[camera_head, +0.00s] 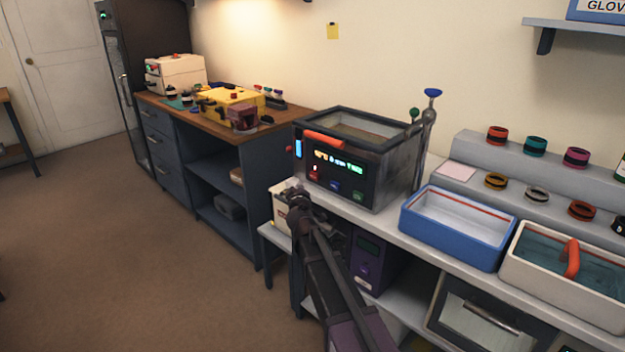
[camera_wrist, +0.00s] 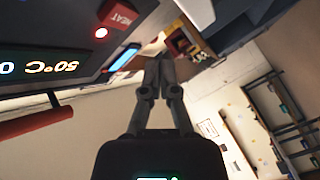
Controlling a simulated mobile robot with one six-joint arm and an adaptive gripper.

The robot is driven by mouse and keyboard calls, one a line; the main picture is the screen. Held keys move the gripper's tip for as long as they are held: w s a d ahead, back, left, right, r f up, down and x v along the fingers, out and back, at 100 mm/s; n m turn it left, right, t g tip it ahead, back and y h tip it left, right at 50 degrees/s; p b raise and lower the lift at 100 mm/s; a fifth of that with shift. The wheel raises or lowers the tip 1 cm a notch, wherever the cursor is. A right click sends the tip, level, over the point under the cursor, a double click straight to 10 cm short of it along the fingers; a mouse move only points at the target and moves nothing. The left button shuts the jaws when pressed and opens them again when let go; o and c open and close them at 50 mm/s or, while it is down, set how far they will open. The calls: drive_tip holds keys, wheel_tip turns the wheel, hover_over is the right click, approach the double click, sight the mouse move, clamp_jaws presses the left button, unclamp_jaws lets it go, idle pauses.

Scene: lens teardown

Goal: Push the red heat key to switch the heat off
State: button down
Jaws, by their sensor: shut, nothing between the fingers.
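The bath unit (camera_head: 385,180) is a dark metal box with an open top and a black front panel. Its red heat key (camera_head: 315,172) is at the panel's lower left. The key, labelled HEAT, also shows upside down in the wrist view (camera_wrist: 119,14), with a lit red lamp (camera_wrist: 101,32) beside it. The display (camera_wrist: 40,67) shows 50°C, upside down. My gripper (camera_head: 292,193) is in front of the unit's lower left corner. In the wrist view my gripper (camera_wrist: 158,62) is shut and empty, to the right of and below the key, not on it.
A blue key (camera_head: 335,185) and a green key (camera_head: 358,196) sit right of the red one. An orange-red bar (camera_head: 324,139) runs along the unit's top front. A blue tray (camera_head: 455,238) stands to the right. The floor at left is clear.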

drive_tip(key=s+d+n, duration=0.1)
drive_tip(key=s+n, duration=0.6)
drive_tip(key=s, duration=0.2)
drive_tip(key=shift+s+r+n+t+b, duration=0.25)
drive_tip(key=shift+s+n+t+b, duration=0.05)
drive_tip(key=shift+n+t+b, duration=0.1)
drive_tip(key=shift+w, duration=0.15)
approach(311, 175)
drive_tip(key=w+a, duration=0.3)
drive_tip(key=w, duration=0.2)
drive_tip(key=shift+w+d, duration=0.45)
drive_tip(key=shift+d, duration=0.3)
drive_tip(key=shift+w+d, duration=0.4)
drive_tip(key=shift+d, duration=0.35)
